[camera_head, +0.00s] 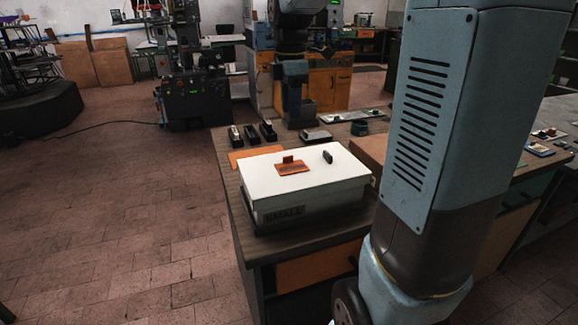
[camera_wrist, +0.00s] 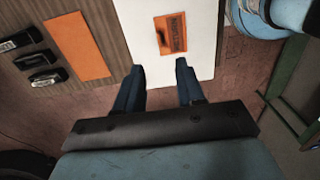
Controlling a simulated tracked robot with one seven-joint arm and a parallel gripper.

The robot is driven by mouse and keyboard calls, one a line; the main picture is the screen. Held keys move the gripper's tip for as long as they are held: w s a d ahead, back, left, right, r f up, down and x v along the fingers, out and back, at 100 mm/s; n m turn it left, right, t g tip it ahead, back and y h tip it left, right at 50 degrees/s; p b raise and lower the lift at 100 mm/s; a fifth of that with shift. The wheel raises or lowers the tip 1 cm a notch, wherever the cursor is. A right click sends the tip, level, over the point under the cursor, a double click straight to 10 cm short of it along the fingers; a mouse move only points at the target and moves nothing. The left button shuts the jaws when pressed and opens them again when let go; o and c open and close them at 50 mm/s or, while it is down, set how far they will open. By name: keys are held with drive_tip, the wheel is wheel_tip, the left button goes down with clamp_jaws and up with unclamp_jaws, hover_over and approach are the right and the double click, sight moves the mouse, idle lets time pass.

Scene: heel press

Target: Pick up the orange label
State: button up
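The orange label (camera_head: 293,168) lies on top of a white box (camera_head: 350,172) marked "SMALL" on its front. A small dark upright tab stands on the label. In the wrist view the label (camera_wrist: 178,35) lies beyond my fingertips, near the top of the picture. My gripper (camera_wrist: 159,70) is open and empty, with a gap between its two dark fingers. The fingertips overlap the near edge of the white box (camera_wrist: 205,50) in that view. I cannot tell their height above it. In the head view my arm fills the right side and the gripper is hidden.
The box stands on a wooden workbench (camera_head: 240,205). A second, flat orange piece (camera_wrist: 78,45) lies beside the box, and it also shows in the head view (camera_head: 262,151). Several dark stamp-like objects (camera_head: 251,135) stand behind. A dark tab (camera_head: 328,157) rises from the lid. Floor left is clear.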

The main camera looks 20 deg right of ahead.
hover_over(291, 156)
wheel_tip(291, 156, down, 8)
drive_tip(key=shift+w+r, duration=0.1)
drive_tip(key=shift+r, duration=0.1)
drive_tip(key=shift+d+f, duration=0.2)
drive_tip(key=shift+f, duration=2.6)
clamp_jaws()
